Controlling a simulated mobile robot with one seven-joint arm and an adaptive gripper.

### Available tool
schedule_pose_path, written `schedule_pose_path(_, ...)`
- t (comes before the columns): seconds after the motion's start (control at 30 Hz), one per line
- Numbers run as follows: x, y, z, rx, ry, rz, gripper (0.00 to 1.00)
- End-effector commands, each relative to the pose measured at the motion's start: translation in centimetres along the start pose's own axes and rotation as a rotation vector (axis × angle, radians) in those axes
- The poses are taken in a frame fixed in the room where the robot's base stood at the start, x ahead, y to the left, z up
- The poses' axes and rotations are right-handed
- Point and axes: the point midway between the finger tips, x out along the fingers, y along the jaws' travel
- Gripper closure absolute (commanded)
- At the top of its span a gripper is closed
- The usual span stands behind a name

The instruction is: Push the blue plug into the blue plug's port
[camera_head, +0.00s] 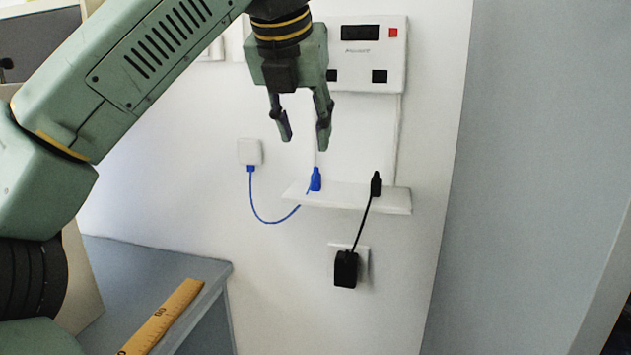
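The blue plug (316,180) stands upright on a small white shelf (360,201) on the wall. Its blue cord (268,222) loops left to a white wall socket (249,152). Which one is the blue plug's port I cannot tell. My gripper (304,143) points down, fingers apart and empty, above the blue plug and in front of the wall.
A black plug (376,185) stands at the shelf's right; its cord runs down to a black adapter (346,268) in a lower wall socket. A yellow ruler (163,318) lies on the grey counter (150,265) at lower left.

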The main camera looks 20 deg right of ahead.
Motion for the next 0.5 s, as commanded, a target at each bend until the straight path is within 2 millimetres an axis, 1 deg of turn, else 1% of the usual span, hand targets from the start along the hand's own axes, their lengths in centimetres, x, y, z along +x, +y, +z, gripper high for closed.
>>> schedule_pose_path(0.1,2.0,-0.1,0.0,0.003,0.003,-0.003,0.62)
schedule_pose_path(0.23,3.8,-0.1,0.0,0.001,0.002,-0.003,0.62)
schedule_pose_path(0.33,4.5,-0.1,0.0,0.002,0.0,-0.001,0.62)
schedule_pose_path(0.5,4.7,-0.1,0.0,0.001,0.0,0.0,0.62)
